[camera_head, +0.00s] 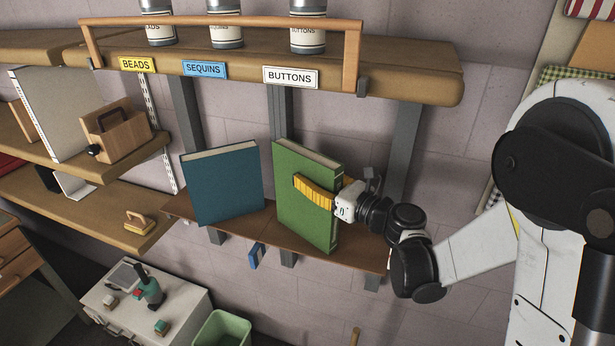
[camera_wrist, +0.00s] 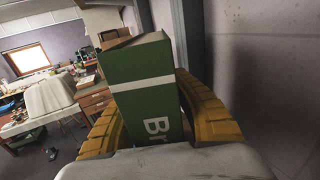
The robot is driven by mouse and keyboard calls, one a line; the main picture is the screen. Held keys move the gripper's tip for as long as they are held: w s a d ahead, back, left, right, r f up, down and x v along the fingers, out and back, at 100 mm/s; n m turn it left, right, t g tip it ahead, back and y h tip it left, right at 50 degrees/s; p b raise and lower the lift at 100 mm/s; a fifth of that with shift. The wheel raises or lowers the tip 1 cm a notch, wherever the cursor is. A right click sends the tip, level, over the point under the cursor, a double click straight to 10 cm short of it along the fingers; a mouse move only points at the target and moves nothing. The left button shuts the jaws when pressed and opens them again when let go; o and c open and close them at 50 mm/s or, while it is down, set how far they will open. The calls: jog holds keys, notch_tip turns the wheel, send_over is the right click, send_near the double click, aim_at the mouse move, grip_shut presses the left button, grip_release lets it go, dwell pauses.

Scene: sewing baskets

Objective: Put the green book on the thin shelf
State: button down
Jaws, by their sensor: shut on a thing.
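The green book (camera_head: 307,195) is upright, slightly tilted, at the thin brown shelf (camera_head: 352,253) on the wall. Its lower edge overlaps the shelf in the head view; I cannot tell whether it bears on it. My gripper (camera_head: 315,192), with yellow fingers, is shut on the book from the right. In the wrist view the book's spine (camera_wrist: 150,105), with a white band and white letters, stands between the two yellow fingers (camera_wrist: 155,125). A blue book (camera_head: 222,184) leans on the same shelf to the left, with a gap between the two.
A thick wooden shelf (camera_head: 410,78) with a rail, labels and several jars hangs above. Side shelves (camera_head: 140,152) with a white binder (camera_head: 50,112) are at left. A white cabinet (camera_head: 180,303) and a green bin (camera_head: 222,328) stand below. The thin shelf's right end is bare.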

jog(key=c, duration=1.2)
grip_release()
jog(key=shift+r, duration=0.1)
